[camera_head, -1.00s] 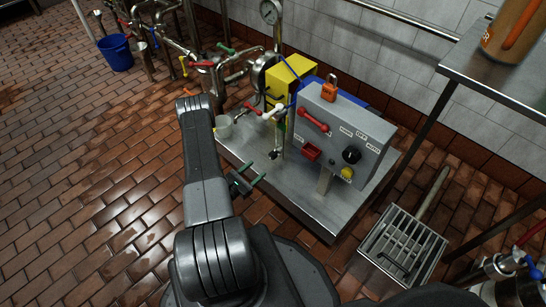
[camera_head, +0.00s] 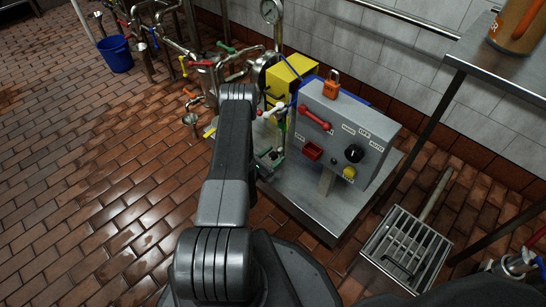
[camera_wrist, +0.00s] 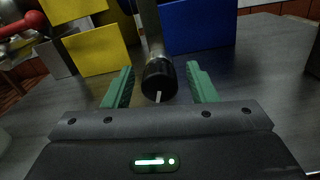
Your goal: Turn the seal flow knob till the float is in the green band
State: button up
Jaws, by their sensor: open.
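The black knob with a white pointer line (camera_wrist: 159,80) sits at the foot of a vertical metal body (camera_wrist: 150,30) in the wrist view. The line points down and slightly left. My gripper (camera_wrist: 161,84) is open, with one green finger on each side of the knob and a visible gap on both sides. In the head view my gripper (camera_head: 270,161) is low at the left of the grey control box, and the knob is hidden or too small to tell there.
The grey control box (camera_head: 340,125) stands right of my gripper, with a red handle, a black selector, a yellow button and an orange padlock (camera_head: 331,89). Yellow (camera_head: 283,85) and blue (camera_wrist: 205,27) blocks stand behind. The steel bench (camera_head: 315,208) is clear in front.

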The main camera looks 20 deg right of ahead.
jog(key=shift+c, duration=0.2)
jog(key=c, duration=0.9)
jog(key=shift+c, duration=0.2)
jog(key=shift+n, duration=0.3)
jog(key=n+b, duration=0.2)
jog(key=n, duration=0.2)
jog(key=shift+f, duration=0.1)
jog(key=n+b, duration=0.1)
jog(key=n, duration=0.4)
jog(key=shift+n+b, duration=0.4)
jog(key=o, duration=1)
